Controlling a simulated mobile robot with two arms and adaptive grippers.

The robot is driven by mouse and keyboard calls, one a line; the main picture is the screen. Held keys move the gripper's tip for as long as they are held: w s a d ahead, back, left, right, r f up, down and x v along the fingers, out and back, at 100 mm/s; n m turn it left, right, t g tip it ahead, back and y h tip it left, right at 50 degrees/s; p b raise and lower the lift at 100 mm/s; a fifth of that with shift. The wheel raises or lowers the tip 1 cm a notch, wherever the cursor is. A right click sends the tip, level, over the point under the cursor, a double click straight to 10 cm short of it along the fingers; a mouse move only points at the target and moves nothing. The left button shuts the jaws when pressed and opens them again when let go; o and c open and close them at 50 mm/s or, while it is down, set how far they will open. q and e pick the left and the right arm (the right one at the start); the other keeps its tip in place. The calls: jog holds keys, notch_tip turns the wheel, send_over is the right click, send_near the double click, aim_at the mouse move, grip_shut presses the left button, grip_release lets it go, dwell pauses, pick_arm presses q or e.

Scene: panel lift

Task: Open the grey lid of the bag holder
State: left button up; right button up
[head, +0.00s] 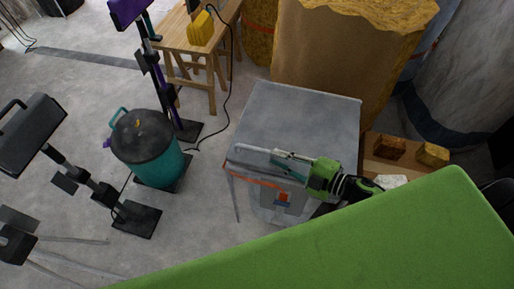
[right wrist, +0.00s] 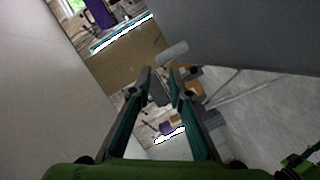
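The grey lid (head: 300,120) lies closed on top of the bag holder (head: 285,207), a boxy stand with an orange strip and a grey front. My right gripper (head: 270,156) is at the lid's front edge, its fingers pointing left. A pale rounded bar, perhaps a handle (head: 250,149), shows just beyond the fingertips. In the right wrist view the fingers (right wrist: 160,75) are apart with nothing clearly between them. A rounded pale end, perhaps the same bar (right wrist: 172,52), is just past the tips; I cannot tell whether they touch. My left gripper is not in view.
A teal bin (head: 150,150) with a dark top stands left, among black lamp stands (head: 137,218). A wooden table (head: 195,30) is behind. A large brown sack (head: 345,60) stands behind the holder, and a wooden crate (head: 410,160) is at its right. Floor between bin and holder is mostly clear.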

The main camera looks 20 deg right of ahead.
aim_at(262, 152)
jog(key=x, duration=0.8)
jog(key=shift+w+a+p, duration=0.15)
jog(key=shift+w+p, duration=0.05)
jog(key=shift+p, duration=0.2)
grip_shut()
